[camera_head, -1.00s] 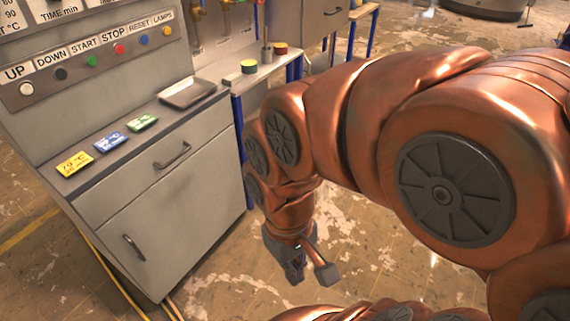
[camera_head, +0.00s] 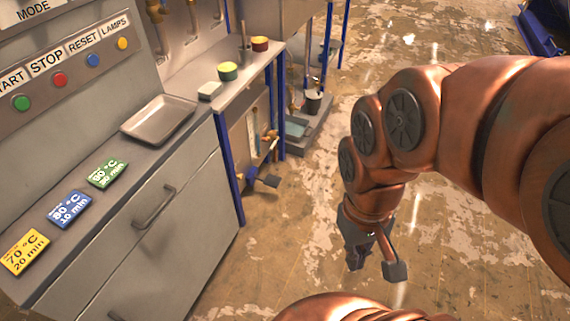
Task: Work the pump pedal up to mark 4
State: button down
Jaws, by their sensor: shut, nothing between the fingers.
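A dark pedal-like plate (camera_head: 267,181) with a blue part beside it sits low under the side bench. I take it for the pump pedal. A narrow pale upright strip (camera_head: 253,130) stands above it, perhaps the mark scale. Its marks are too small to read. My gripper (camera_head: 356,258) points down over open floor, to the right of the pedal and nearer to me. It is shut and empty, and well apart from the pedal. My arm covers part of the floor on the right.
A grey cabinet with a metal tray (camera_head: 159,119) and colored cards (camera_head: 69,209) fills the left. The side bench has a blue leg (camera_head: 229,170) just left of the pedal. A grey low platform (camera_head: 305,130) stands behind. The floor between pedal and gripper is clear.

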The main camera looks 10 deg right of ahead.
aim_at(271, 180)
jog(key=u, duration=0.05)
jog(key=i, duration=0.7)
jog(key=u, duration=0.75)
jog(key=i, duration=0.45)
jog(key=u, duration=0.4)
